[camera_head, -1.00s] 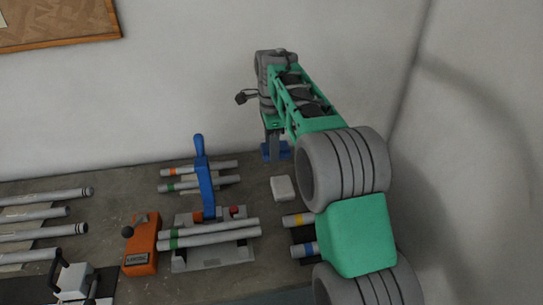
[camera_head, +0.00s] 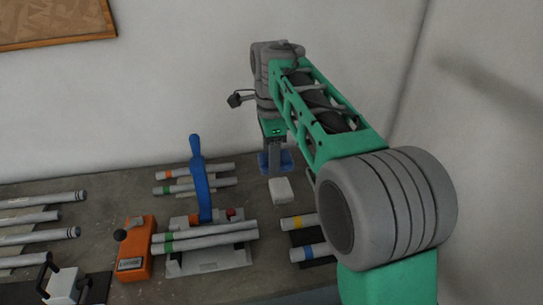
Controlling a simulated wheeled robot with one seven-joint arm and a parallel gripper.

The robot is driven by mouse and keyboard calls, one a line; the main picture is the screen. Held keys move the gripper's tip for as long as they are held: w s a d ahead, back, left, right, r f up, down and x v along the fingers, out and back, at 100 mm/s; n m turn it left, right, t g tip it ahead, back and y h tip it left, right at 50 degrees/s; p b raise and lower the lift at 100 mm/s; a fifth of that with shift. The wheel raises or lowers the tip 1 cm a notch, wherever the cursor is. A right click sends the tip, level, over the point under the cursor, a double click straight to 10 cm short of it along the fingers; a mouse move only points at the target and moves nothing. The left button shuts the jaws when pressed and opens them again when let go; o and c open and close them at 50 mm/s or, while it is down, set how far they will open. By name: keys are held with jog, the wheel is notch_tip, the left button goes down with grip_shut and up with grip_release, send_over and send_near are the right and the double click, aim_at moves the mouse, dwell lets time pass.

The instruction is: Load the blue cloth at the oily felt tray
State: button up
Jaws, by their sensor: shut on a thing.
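The blue cloth (camera_head: 286,160) is a small blue piece at the back of the bench, below my gripper (camera_head: 276,160). My gripper points down and is shut on the cloth, with blue showing on both sides of the fingers. I cannot tell whether the cloth touches the bench. A small white block (camera_head: 281,191) lies just in front of the gripper. I cannot make out which thing is the oily felt tray; part of the bench is hidden behind my arm.
A jig with an upright blue lever (camera_head: 201,180) stands left of the gripper, with tubes lying across it. An orange device (camera_head: 134,249) is further left. The wall is close behind.

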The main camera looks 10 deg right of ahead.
jog(key=c, duration=0.3)
jog(key=shift+d+r+p, duration=0.3)
jog(key=shift+r, duration=0.05)
jog(key=shift+c, duration=0.2)
jog(key=d+f+m+p, duration=0.2)
jog(key=d+m+p, duration=0.2)
jog(key=d+p, duration=0.9)
jog(key=shift+w+d+f+m+b, duration=0.85)
jog(key=shift+w+f+b, duration=0.15)
jog(key=shift+f, duration=0.45)
jog(key=shift+w+d+f+m+b, duration=0.85)
jog(key=shift+f+b, duration=0.3)
jog(key=shift+f, duration=0.35)
jog(key=shift+w+d+f+m+b, duration=0.75)
jog(key=shift+w+f+b, duration=0.3)
jog(key=shift+f, duration=0.4)
